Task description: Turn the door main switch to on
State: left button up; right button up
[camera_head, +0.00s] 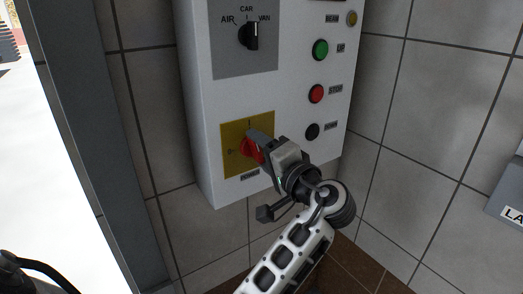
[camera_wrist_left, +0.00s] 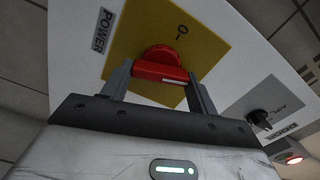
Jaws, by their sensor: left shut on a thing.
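The main switch is a red rotary knob (camera_head: 246,148) on a yellow plate (camera_head: 232,166) with a POWER label, low on a white control box. Marks sit at the left and top of the plate. My left gripper (camera_head: 262,141) reaches the knob from the lower right and hides part of it. In the left wrist view, the red knob (camera_wrist_left: 160,66) has its bar between the two fingers of my left gripper (camera_wrist_left: 159,84), which is shut on it. The head view does not show clearly which mark the knob points at. My right gripper is not in view.
The white box (camera_head: 205,120) also carries a black AIR/CAR/VAN selector (camera_head: 251,36), a green button (camera_head: 320,49), a red button (camera_head: 316,93) and a black button (camera_head: 312,131). A grey post (camera_head: 82,130) stands left. Tiled walls surround the box.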

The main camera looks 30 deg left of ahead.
pick_arm(q)
jog(key=shift+d+m, duration=0.1)
jog(key=shift+m, duration=1.5)
jog(key=o, duration=1)
